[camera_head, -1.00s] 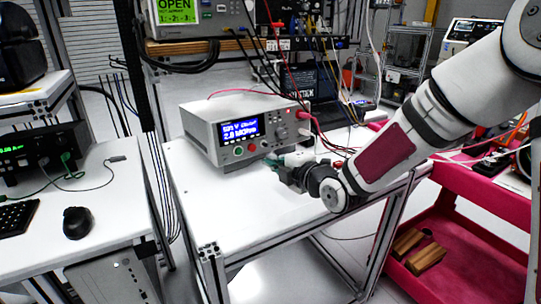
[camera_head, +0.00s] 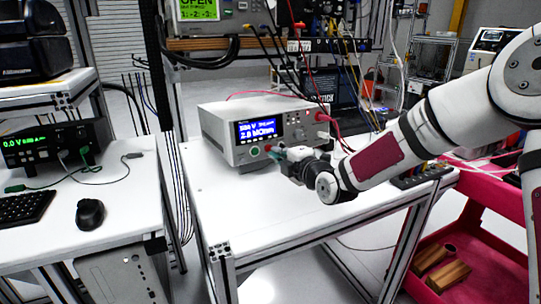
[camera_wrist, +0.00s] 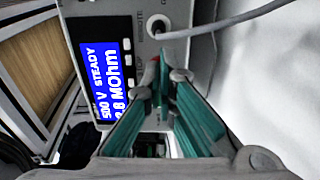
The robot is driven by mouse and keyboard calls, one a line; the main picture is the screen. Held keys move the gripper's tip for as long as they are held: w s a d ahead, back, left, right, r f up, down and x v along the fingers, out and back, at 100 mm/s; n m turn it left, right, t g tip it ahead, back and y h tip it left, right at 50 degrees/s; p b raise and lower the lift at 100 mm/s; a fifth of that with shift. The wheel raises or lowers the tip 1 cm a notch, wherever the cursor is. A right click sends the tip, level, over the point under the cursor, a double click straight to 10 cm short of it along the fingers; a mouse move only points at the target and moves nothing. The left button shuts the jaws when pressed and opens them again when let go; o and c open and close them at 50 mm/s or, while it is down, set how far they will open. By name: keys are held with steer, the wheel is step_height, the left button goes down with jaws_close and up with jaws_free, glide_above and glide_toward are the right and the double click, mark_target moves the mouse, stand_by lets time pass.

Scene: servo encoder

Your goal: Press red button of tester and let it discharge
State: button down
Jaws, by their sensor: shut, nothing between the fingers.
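The tester (camera_head: 222,138) is a light grey box on the white table. Its lit blue screen (camera_head: 256,130) reads 500 V, STEADY and about 2.8 MOhm in the wrist view (camera_wrist: 99,80). A round green button (camera_head: 254,152) shows below the screen. A small reddish spot (camera_head: 267,148) lies just right of it, close to my fingertips. My gripper (camera_head: 274,154) is shut and empty at the lower front of the tester. Its teal fingers converge at the panel in the wrist view (camera_wrist: 164,75), beside a small red part (camera_wrist: 155,59). Contact cannot be told; the fingers hide part of the panel.
Red and grey leads leave the tester's right side, and one grey cable (camera_wrist: 205,30) crosses near my fingertips. A bench with a mouse (camera_head: 90,213) and keyboard (camera_head: 26,207) stands left. A red cart (camera_head: 490,215) stands right. The table front is clear.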

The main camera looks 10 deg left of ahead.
steer(key=shift+w+a, duration=0.3)
steer(key=shift+w+a+b, duration=0.2)
steer(key=shift+w+b, duration=0.05)
steer(key=shift+b, duration=0.3)
stand_by(0.6)
steer(key=shift+s+d, duration=0.15)
steer(key=shift+v, duration=0.85)
steer(key=f+v, duration=0.1)
steer(key=v, duration=0.6)
steer(key=shift+s+r+b, duration=0.15)
steer(key=shift+r+b, duration=0.15)
steer(key=shift+r, duration=0.2)
steer(key=shift+d, duration=0.15)
